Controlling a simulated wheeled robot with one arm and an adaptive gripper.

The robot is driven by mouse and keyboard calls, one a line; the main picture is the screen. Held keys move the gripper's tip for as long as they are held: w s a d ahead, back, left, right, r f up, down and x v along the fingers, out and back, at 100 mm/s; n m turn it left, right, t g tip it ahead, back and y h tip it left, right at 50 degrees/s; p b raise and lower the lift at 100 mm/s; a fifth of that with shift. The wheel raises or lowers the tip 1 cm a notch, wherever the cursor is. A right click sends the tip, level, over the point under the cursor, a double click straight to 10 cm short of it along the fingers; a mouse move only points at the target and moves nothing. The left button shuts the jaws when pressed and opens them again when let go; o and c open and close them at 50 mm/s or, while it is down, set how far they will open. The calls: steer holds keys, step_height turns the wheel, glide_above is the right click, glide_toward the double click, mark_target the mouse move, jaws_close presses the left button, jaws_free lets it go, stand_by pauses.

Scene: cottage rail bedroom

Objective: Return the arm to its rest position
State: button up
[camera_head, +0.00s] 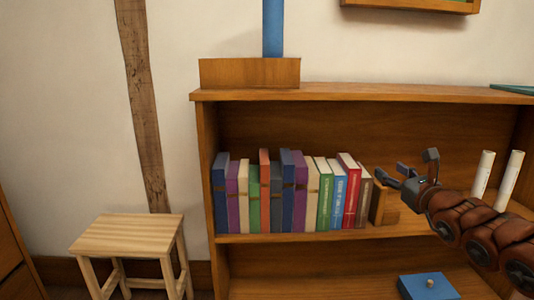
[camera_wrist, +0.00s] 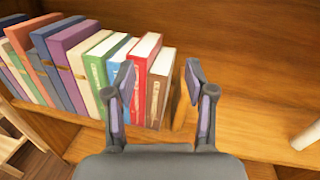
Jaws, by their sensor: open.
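My gripper (camera_head: 406,170) is open and empty at the right end of a row of books on the middle shelf of a wooden bookcase. In the wrist view its two fingers (camera_wrist: 160,95) are spread apart, in front of a brown book (camera_wrist: 160,98) and a wooden bookend. The brown book also shows in the head view (camera_head: 364,200), beside the wooden bookend (camera_head: 380,206). My arm reaches in from the right edge of the head view. I cannot tell whether a fingertip touches a book.
The bookcase (camera_head: 400,94) has a top board above my gripper and a lower shelf with a blue box (camera_head: 428,287). Two white cylinders (camera_head: 508,180) stand behind my arm. A wooden stool (camera_head: 128,235) stands at left. Bare shelf lies right of the bookend in the wrist view.

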steer(key=s+a+r+n+g+y+p, duration=0.2)
steer(key=s+a+r+n+y+p, duration=0.15)
steer(key=a+r+n+p, duration=0.5)
steer(key=s+a+r+n+g+y+p, duration=0.2)
steer(key=s+a+r+n+y+p, duration=0.25)
steer(key=a, duration=0.65)
steer(key=s+a+r+n+g+p, duration=0.5)
steer(key=s+a+n+g+p, duration=0.3)
steer(key=s+a+n+p, duration=0.3)
steer(key=s+d+r+n+g+h+p, duration=0.1)
steer(key=s+d+n+g+h+p, duration=0.25)
steer(key=s+p, duration=0.5)
steer(key=s+d+r+n+g+h+p, duration=0.1)
steer(key=s+d+n+g+h+p, duration=0.3)
steer(key=s+p, duration=0.5)
steer(key=s+d+r+h+p, duration=0.3)
steer(key=s+d, duration=0.3)
steer(key=d, duration=0.4)
steer(key=shift+s+h+p, duration=0.2)
steer(key=shift+h+p, duration=0.2)
steer(key=shift+h, duration=0.25)
steer(key=shift+r+n, duration=0.1)
steer(key=shift+n, duration=0.15)
